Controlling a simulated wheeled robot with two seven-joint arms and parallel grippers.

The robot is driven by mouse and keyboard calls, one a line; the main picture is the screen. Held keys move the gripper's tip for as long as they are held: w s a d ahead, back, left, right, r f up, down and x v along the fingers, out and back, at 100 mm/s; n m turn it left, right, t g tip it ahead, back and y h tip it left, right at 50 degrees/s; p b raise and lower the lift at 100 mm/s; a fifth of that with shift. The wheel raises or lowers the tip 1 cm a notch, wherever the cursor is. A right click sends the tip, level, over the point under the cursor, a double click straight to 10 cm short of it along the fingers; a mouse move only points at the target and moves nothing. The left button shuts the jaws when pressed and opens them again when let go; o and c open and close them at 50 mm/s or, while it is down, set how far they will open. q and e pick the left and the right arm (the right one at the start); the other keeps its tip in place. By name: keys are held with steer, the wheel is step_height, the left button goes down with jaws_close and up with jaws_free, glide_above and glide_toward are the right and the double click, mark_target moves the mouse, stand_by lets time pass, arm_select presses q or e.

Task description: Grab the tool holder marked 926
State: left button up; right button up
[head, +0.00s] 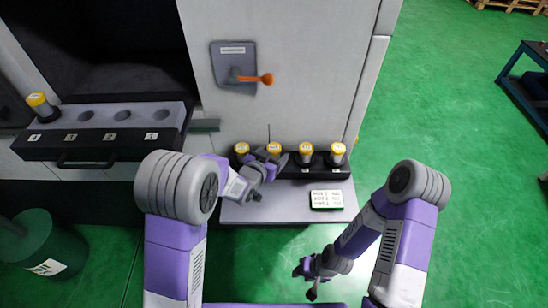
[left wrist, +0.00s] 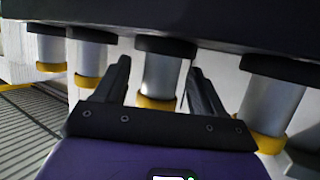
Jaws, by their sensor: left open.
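Several tool holders with yellow collars stand in a row on a dark rack (head: 320,171) in the head view. Their markings are too small to read, so I cannot tell which is 926. My left gripper (head: 270,160) is open at the second holder from the left (head: 274,148). In the left wrist view, the fingers of my left gripper (left wrist: 160,82) stand either side of one silver holder (left wrist: 161,72), apparently the same one, with visible gaps. Other holders (left wrist: 90,60) (left wrist: 270,98) flank it. My right gripper (head: 308,278) is low over the floor, away from the rack; its jaw state is unclear.
A tray (head: 100,118) with numbered slots 4 to 1 is at left; slot 4 bears a yellow-collared holder (head: 40,106). A written card (head: 326,199) lies on the grey shelf (head: 270,212). An orange-handled lever (head: 255,79) is on the machine. Green floor at right is mostly clear.

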arm_select(q)
steer(key=shift+x, duration=1.35)
steer(key=shift+c, duration=0.5)
steer(key=shift+r, duration=0.1)
jaws_close()
